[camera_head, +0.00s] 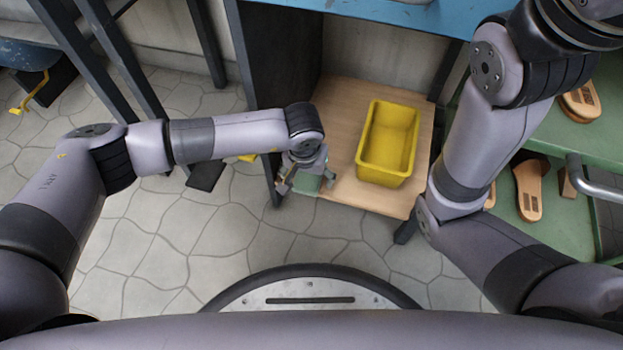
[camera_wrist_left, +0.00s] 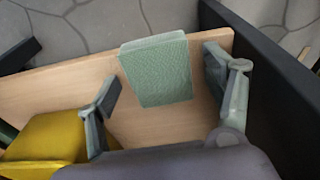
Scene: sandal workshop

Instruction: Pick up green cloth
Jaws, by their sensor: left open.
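The green cloth (camera_wrist_left: 158,72) is a flat, folded rectangle on the wooden shelf, at the shelf's edge. In the head view a small part of the cloth (camera_head: 306,183) shows beneath my left gripper (camera_head: 303,182); the rest is hidden by it. In the left wrist view my left gripper (camera_wrist_left: 166,96) is open, with one finger on each side of the cloth. No contact between fingers and cloth can be made out. My right arm comes in from the right in the head view, but its gripper is outside the picture.
A yellow bin (camera_head: 388,143) stands on the wooden shelf (camera_head: 343,105) to the right of my left gripper; the bin also shows in the left wrist view (camera_wrist_left: 50,138). A dark upright panel (camera_head: 277,60) borders the shelf. Sandals (camera_head: 528,190) rest on green shelving at the right.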

